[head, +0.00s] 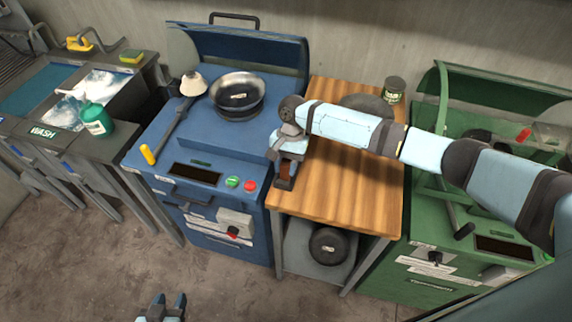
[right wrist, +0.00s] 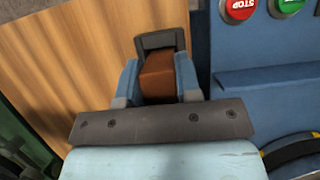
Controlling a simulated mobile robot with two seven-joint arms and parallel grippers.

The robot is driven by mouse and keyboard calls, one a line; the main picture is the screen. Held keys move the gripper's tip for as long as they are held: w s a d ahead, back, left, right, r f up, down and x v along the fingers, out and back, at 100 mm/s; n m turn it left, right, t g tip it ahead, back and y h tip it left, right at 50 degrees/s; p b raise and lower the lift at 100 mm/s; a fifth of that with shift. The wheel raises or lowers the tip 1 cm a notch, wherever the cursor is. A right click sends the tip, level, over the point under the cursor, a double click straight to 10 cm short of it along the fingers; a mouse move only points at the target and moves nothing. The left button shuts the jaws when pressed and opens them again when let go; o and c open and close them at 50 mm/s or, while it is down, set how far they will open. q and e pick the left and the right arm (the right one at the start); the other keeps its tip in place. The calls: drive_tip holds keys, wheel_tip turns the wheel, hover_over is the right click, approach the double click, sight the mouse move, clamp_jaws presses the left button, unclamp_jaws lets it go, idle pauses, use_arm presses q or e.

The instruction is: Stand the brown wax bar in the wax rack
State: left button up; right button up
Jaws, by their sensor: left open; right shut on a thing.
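My right gripper (head: 289,160) is shut on the brown wax bar (head: 287,176) at the left edge of the wooden table. In the right wrist view the bar (right wrist: 158,80) sits between the two blue fingers of the right gripper (right wrist: 157,68). A dark grey frame, which looks like the wax rack (right wrist: 159,40), surrounds the bar's far end; its dark edge also shows in the head view (head: 284,185). I cannot tell whether the bar rests on the rack's bottom. My left gripper (head: 163,309) is open and empty, low over the floor.
The wooden table (head: 345,205) is mostly clear in front. A dark can (head: 394,90) and a grey round thing (head: 368,104) are at its back. A blue machine (head: 200,140) with a bowl (head: 238,92) stands left, a green machine (head: 425,270) right. A wash station (head: 60,130) is far left.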

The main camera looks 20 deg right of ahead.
drive_tip(key=o, duration=1)
drive_tip(key=shift+c, duration=0.2)
drive_tip(key=b+v, duration=0.1)
drive_tip(key=v, duration=1.1)
drive_tip(key=shift+a+r, duration=0.1)
